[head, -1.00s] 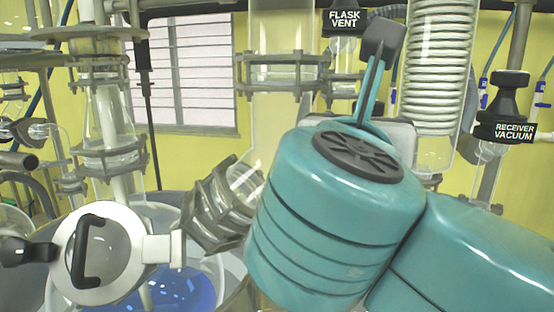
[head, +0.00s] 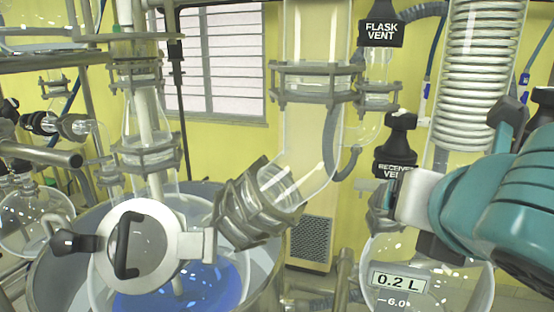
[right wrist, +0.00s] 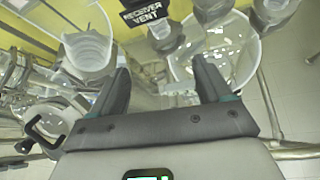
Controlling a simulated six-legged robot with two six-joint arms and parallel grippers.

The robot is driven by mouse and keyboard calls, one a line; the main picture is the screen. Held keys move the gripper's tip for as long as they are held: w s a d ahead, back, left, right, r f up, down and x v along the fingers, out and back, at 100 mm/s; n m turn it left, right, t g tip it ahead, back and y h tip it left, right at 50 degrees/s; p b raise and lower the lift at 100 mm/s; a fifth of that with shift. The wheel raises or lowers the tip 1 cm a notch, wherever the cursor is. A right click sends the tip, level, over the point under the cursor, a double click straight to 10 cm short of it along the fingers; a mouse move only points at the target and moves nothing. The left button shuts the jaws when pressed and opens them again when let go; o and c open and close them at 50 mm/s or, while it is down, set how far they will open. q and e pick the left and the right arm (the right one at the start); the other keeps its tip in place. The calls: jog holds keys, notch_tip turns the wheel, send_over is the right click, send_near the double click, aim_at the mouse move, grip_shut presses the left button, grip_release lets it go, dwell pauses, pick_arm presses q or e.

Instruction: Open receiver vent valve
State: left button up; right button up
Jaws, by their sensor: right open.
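The receiver vent valve (head: 402,128) has a black knob above a black label reading "RECEIVER VENT". It stands at the right of the head view, above the round glass receiver flask (head: 455,285). In the right wrist view the label (right wrist: 152,17) shows at the top, beyond the fingertips. My right gripper (right wrist: 164,75) is open, with nothing between its fingers. In the head view my right gripper (head: 412,200) is just below and right of the valve's label and covers its right edge. My left gripper is not in view.
The flask vent (head: 381,30) is above and slightly left of the receiver vent. A glass condenser coil (head: 484,75) stands to the right. A clamped glass elbow (head: 262,205) and a reactor lid with black handle (head: 140,245) are left.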

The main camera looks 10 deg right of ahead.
jog(key=s+a+y+p, duration=0.2)
jog(key=s+a+y, duration=0.1)
jog(key=a+y, duration=0.7)
jog(key=s+a+r+m+y, duration=0.2)
jog(key=a+r+y, duration=0.3)
jog(key=r+y, duration=0.1)
jog(key=shift+s+a+r+t+y+p, duration=0.3)
jog(key=shift+a+r+t+y+p, duration=0.1)
jog(key=shift+r, duration=0.45)
jog(key=shift+w+d, duration=0.1)
